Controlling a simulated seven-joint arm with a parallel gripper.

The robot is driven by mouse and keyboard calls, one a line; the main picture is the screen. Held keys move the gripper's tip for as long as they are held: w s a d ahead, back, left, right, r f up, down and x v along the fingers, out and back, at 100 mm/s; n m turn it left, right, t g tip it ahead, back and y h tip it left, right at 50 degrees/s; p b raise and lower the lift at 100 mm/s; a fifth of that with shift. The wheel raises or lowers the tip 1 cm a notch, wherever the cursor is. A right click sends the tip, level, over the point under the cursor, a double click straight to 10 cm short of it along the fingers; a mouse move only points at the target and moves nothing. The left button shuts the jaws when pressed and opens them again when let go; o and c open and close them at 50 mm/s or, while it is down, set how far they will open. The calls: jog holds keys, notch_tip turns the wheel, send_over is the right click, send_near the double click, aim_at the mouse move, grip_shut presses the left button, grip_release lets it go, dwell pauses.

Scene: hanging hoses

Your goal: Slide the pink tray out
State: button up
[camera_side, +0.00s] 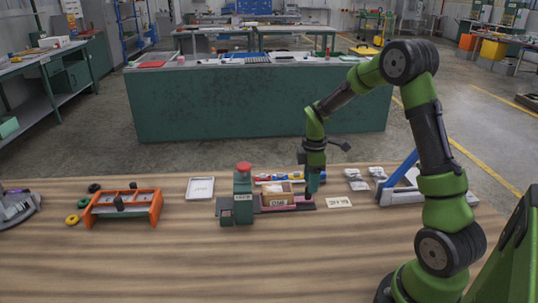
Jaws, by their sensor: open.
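The pink tray (284,208) shows as a thin pink strip on a dark base plate on the wooden bench. It lies to the right of a green block-like device with a red knob (243,168). A small brown box (276,194) with a white label sits right behind or on the tray; I cannot tell which. My gripper (312,193) points down at the tray's right end, and its jaws are open. Whether its fingers touch the tray is too small to tell.
An orange frame (122,206) and a white tray (200,188) stand to the left. A white card (339,202), small clear bags (357,179) and a blue-and-grey bracket (400,185) lie to the right. The front of the bench (200,265) is clear.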

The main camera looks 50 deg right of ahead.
notch_tip(320, 180, up, 13)
dwell(0.3)
jog(key=shift+r, duration=0.1)
jog(key=s+a+r+m+t+y, duration=0.1)
jog(key=s+a+r+m+t, duration=0.1)
jog(key=s+a+m, duration=0.4)
jog(key=s+a+r+m+t+y, duration=0.1)
jog(key=s+a+r+m+t, duration=0.2)
jog(key=a, duration=1.2)
jog(key=s+m+t, duration=0.2)
jog(key=s+m, duration=0.2)
jog(key=s, duration=0.1)
jog(key=shift+a+r, duration=0.2)
jog(key=shift+r, duration=0.15)
